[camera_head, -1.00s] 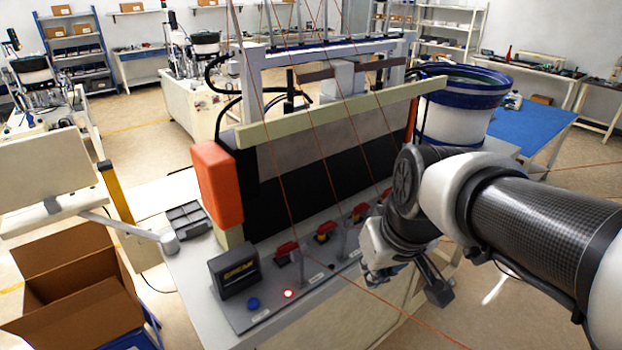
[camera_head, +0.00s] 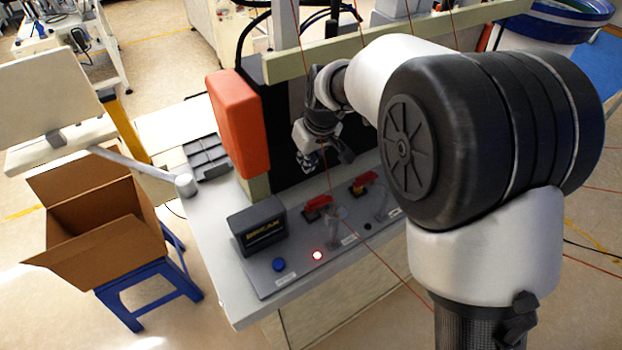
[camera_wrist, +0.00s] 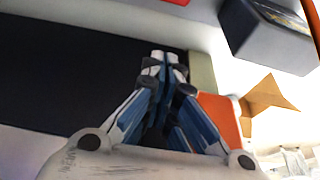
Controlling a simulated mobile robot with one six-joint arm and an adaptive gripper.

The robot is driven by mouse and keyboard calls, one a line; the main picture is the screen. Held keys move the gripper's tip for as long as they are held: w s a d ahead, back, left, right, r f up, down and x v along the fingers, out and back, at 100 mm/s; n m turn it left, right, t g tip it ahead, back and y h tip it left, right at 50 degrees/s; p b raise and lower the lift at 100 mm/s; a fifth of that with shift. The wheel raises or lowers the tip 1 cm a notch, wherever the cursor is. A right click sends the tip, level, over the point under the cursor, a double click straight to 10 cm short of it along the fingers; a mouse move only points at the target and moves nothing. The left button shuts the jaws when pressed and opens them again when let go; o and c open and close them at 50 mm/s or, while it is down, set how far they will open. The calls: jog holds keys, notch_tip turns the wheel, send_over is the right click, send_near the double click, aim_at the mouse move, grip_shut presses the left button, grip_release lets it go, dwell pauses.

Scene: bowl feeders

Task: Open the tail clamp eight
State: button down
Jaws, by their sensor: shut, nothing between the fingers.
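My arm hides the panel farther right. My gripper (camera_head: 306,166) is above and behind the nearest clamp, apart from it, in front of the black machine face. In the wrist view my gripper (camera_wrist: 163,62) has its fingers together and empty. A red edge (camera_wrist: 180,2) shows at the top there.
The dark display box (camera_head: 257,229), blue button (camera_head: 279,264) and lit red button (camera_head: 317,255) are on the panel's left. An orange block (camera_head: 239,124) projects beside my gripper. A cardboard box (camera_head: 93,262) stands on a blue stool (camera_head: 140,303) at left.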

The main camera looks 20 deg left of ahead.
aim_at(319, 201)
jog(key=b+x, duration=0.1)
jog(key=x, duration=0.9)
jog(key=shift+f+b, duration=0.15)
jog(key=shift+b, duration=0.25)
jog(key=s+d, duration=0.2)
jog(key=shift+d+r, duration=0.25)
jog(key=shift+d, duration=0.05)
jog(key=shift+s+d+f, duration=0.1)
jog(key=shift+s+d, duration=0.1)
jog(key=shift+s, duration=0.05)
